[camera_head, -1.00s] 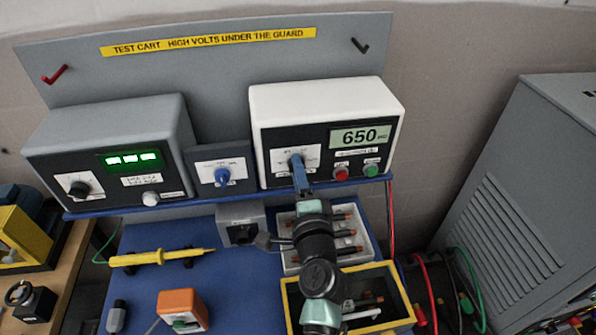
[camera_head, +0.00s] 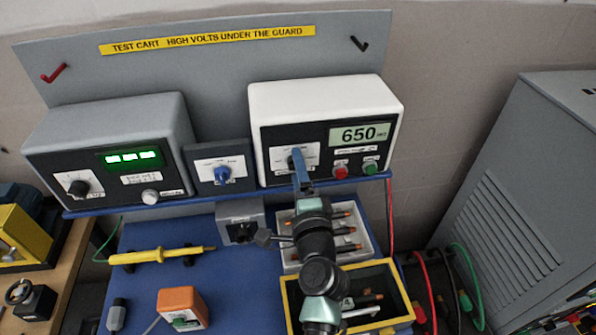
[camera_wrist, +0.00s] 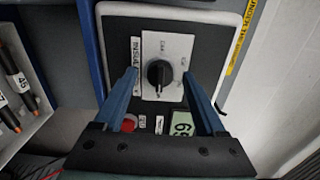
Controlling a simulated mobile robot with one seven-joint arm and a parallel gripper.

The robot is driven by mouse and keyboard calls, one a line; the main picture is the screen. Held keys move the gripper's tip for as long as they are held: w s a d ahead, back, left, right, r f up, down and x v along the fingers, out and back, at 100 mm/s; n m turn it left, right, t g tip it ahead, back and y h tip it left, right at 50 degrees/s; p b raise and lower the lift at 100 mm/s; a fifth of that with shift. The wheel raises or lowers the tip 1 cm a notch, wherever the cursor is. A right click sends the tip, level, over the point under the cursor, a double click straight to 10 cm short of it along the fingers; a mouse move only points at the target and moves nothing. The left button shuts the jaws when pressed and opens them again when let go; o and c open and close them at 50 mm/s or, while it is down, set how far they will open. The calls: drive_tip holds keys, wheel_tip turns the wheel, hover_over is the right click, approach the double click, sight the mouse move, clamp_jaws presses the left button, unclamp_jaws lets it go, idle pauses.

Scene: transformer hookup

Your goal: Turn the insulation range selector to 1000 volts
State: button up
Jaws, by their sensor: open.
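The insulation tester (camera_head: 325,100) is a white box with a black front at the right of the shelf; its display reads 650. Its range selector (camera_wrist: 160,73) is a round black knob on a white dial plate (camera_wrist: 178,48), with a light pointer mark toward the bottom of the wrist view. The dial's voltage labels are too small to read surely. My gripper (camera_wrist: 159,75) is open, its two blue fingers on either side of the knob in the wrist view, with gaps showing. In the head view my gripper (camera_head: 298,155) is in front of the dial and hides most of the knob.
Red (camera_head: 341,172) and green (camera_head: 370,168) buttons sit right of the dial. Below are a grey tray (camera_head: 362,245) and a yellow-rimmed bin (camera_head: 397,285) under my arm.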

drive_tip(key=shift+s, duration=0.1)
drive_tip(key=b+v, duration=0.3)
drive_tip(key=v, duration=1)
drive_tip(key=shift+r, duration=0.1)
